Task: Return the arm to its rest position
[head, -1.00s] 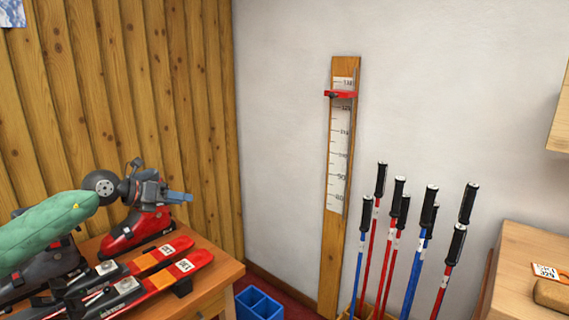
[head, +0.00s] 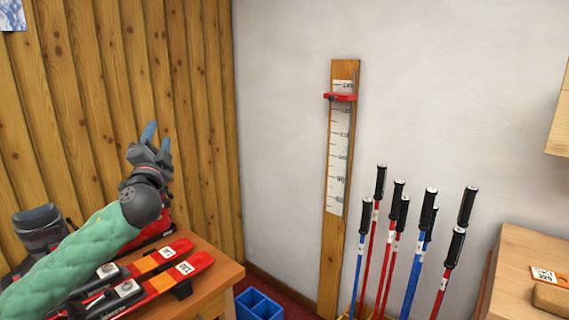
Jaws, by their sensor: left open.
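My left arm, in a green quilted sleeve, comes in from the lower left over the bench. My left gripper (head: 156,138) is raised above the bench, in front of the wooden wall, with its blue-tipped fingers pointing up. It is open, and nothing shows between its fingers. My right gripper is not in view.
The wooden bench (head: 222,278) holds red skis (head: 180,270), a grey boot (head: 40,228) and a red boot partly hidden by my arm. A blue bin (head: 258,304) is on the floor. Several ski poles (head: 415,255) stand near a measuring board (head: 330,250). A counter (head: 520,250) is at right.

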